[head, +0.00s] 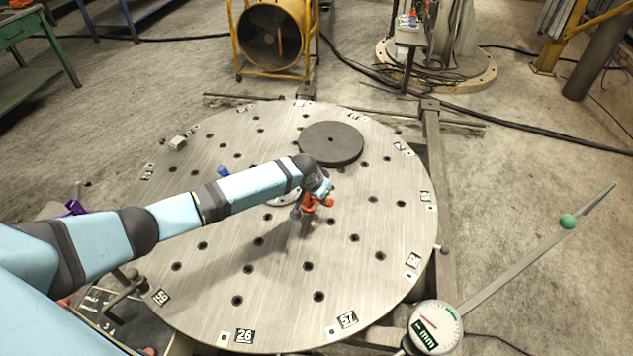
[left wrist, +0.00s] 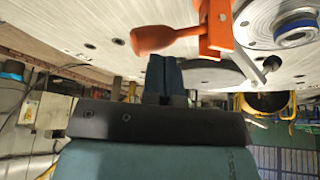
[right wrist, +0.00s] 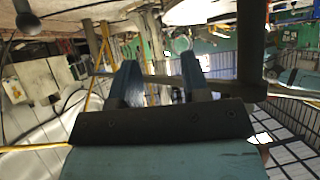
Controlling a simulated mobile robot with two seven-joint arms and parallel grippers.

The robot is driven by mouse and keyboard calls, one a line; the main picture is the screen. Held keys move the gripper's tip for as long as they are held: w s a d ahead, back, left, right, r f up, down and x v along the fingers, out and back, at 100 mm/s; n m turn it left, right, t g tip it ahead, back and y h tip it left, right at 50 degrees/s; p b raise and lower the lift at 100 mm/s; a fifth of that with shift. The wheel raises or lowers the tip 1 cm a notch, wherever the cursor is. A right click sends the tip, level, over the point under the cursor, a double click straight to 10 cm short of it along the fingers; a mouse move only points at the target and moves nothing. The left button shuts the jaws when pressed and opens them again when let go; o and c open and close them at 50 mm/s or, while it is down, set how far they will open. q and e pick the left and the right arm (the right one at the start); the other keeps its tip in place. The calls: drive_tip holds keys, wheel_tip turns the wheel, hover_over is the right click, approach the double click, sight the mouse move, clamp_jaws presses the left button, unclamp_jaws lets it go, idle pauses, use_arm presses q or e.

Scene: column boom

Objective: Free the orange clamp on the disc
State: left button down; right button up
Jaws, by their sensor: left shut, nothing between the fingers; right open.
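The orange clamp (head: 311,204) stands near the middle of the large round steel disc (head: 215,290), partly hidden by my left arm's end. In the left wrist view its orange handle (left wrist: 160,39) extends to the left from an orange bracket. My left gripper (left wrist: 163,62) is shut and empty. Its fingertips are close to the handle in that view; I cannot tell whether they touch it. In the head view the fingers of my left gripper are hard to make out beside the clamp. My right gripper (right wrist: 160,70) is open and empty, away from the clamp, and shows only in the right wrist view.
A dark round plate (head: 331,143) lies on the disc behind the clamp. A small grey block (head: 178,143) sits near the left rim. A dial gauge (head: 436,328) stands at the front right. A yellow-framed fan (head: 272,38) stands on the floor behind. Much of the disc's front is clear.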

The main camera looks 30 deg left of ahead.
use_arm(q)
drive_tip(key=shift+s+d+f, duration=0.1)
drive_tip(key=shift+d+f, duration=0.35)
drive_tip(key=shift+d, duration=0.05)
idle(0.3)
drive_tip(key=shift+p, duration=0.3)
drive_tip(key=d+p+v, duration=0.1)
drive_tip(key=p+v, duration=0.1)
drive_tip(key=v, duration=1)
drive_tip(key=shift+s+r+p, duration=0.15)
drive_tip(key=shift+r+p, duration=0.15)
drive_tip(key=shift+r, duration=0.15)
